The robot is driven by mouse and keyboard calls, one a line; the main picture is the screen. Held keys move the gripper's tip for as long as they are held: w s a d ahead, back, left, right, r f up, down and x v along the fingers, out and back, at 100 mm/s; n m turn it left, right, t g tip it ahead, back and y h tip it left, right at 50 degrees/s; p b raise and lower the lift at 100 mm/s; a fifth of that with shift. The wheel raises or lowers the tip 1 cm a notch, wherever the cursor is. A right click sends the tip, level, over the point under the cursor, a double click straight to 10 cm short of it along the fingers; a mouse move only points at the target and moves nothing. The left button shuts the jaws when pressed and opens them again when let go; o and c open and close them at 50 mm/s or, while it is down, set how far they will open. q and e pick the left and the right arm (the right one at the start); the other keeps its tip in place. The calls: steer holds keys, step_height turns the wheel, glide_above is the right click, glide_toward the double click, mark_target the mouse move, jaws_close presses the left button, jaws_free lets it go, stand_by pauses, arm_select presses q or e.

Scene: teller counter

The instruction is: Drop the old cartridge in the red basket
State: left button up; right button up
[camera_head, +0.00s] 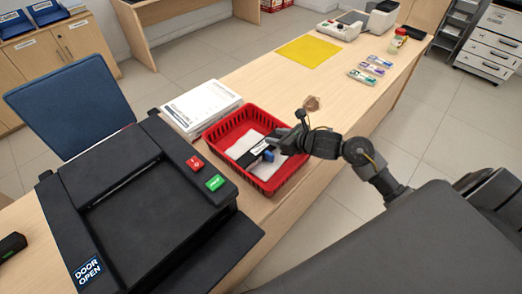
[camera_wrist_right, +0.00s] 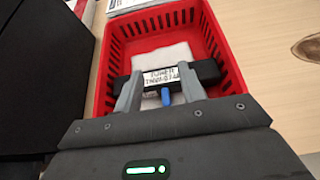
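The old cartridge (camera_head: 258,149) is a black bar with a white label and a blue tab. My right gripper (camera_head: 276,143) has its fingers on both sides of the label and looks shut on the cartridge, which also shows in the right wrist view (camera_wrist_right: 207,73). The red basket (camera_head: 281,182) is an open lattice-walled bin on the counter, with white paper-like material inside. The cartridge is over the basket's inside, within its rim; its exact height above the bottom is hard to tell. My left gripper is not in view.
A black printer (camera_head: 130,210) with red and green buttons stands left of the basket. White papers (camera_head: 203,105) lie behind it. A yellow mat (camera_head: 308,51) and small coloured packs (camera_head: 371,69) lie farther along the counter.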

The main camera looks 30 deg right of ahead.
steer(key=shift+f, duration=0.1)
steer(key=b+v, duration=0.1)
steer(key=v, duration=1)
steer(key=shift+b, duration=0.4)
